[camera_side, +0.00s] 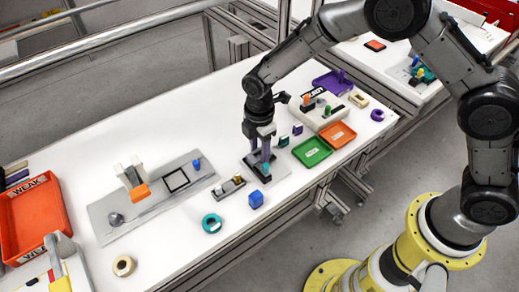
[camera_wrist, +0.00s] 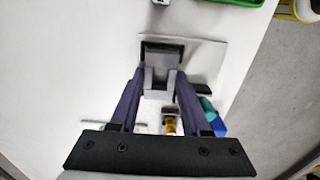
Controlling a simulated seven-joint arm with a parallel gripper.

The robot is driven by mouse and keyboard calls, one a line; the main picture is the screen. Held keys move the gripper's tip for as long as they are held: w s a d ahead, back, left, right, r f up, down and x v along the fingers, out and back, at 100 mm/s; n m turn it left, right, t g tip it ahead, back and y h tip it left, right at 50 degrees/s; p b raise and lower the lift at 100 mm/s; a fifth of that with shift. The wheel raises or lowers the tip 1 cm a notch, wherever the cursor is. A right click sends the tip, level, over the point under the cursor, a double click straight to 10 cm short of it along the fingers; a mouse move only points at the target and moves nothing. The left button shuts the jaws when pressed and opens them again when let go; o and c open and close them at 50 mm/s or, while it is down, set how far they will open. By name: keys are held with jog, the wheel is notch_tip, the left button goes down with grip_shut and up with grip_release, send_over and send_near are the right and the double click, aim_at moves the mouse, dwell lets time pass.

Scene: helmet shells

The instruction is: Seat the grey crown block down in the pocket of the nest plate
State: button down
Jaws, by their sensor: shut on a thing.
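My gripper (camera_side: 262,158) points down over the pale plate at the near middle of the white table. In the wrist view its two purple fingers (camera_wrist: 159,88) are shut on the grey crown block (camera_wrist: 158,77). The dark nest plate (camera_wrist: 162,47) lies on the pale sheet just beyond and below the block. In the side view the dark nest plate (camera_side: 262,178) shows under the fingertips, and the fingers hide most of the block. I cannot tell whether the block is in the pocket or above it.
Green (camera_side: 312,151) and orange (camera_side: 337,135) trays lie to the right. A long grey plate (camera_side: 150,197) with an orange-topped fixture lies left.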

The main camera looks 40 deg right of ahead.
aim_at(260, 157)
jog(key=shift+f, duration=0.15)
jog(key=shift+c, duration=1.8)
grip_release()
notch_tip(260, 157, up, 12)
jog(key=shift+r, duration=0.2)
